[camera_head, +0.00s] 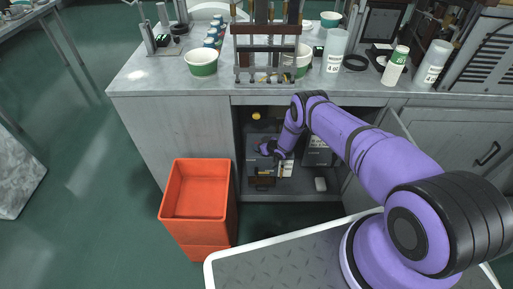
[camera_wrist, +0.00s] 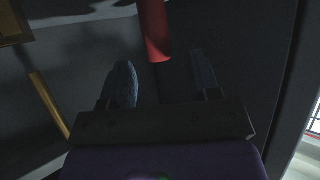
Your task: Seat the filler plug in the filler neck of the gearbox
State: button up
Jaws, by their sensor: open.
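My gripper (camera_wrist: 163,78) shows in the wrist view with its two fingers apart and nothing seen between the tips. A red cylinder (camera_wrist: 154,28) lies just ahead, beyond and between the fingertips; I cannot tell what it is or whether it touches them. In the head view, my purple arm reaches into the open cabinet (camera_head: 238,135) under the bench. My gripper (camera_head: 264,148) is small and dark there. A small round yellow thing (camera_head: 256,116) shows above it. I cannot surely make out the gearbox, its filler neck or the filler plug.
The cabinet's walls and open door (camera_head: 397,135) lie close around my arm. Boxes and a white item (camera_head: 320,184) stand inside. An orange bin (camera_head: 198,205) stands on the floor at front left. Tubs and bottles (camera_head: 395,66) crowd the bench top (camera_head: 150,80). The wrist view is dark.

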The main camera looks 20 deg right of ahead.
aim_at(256, 142)
jog(key=shift+x, duration=1.6)
jog(key=shift+c, duration=0.5)
jog(key=c, duration=0.9)
grip_shut()
jog(key=shift+r, duration=0.1)
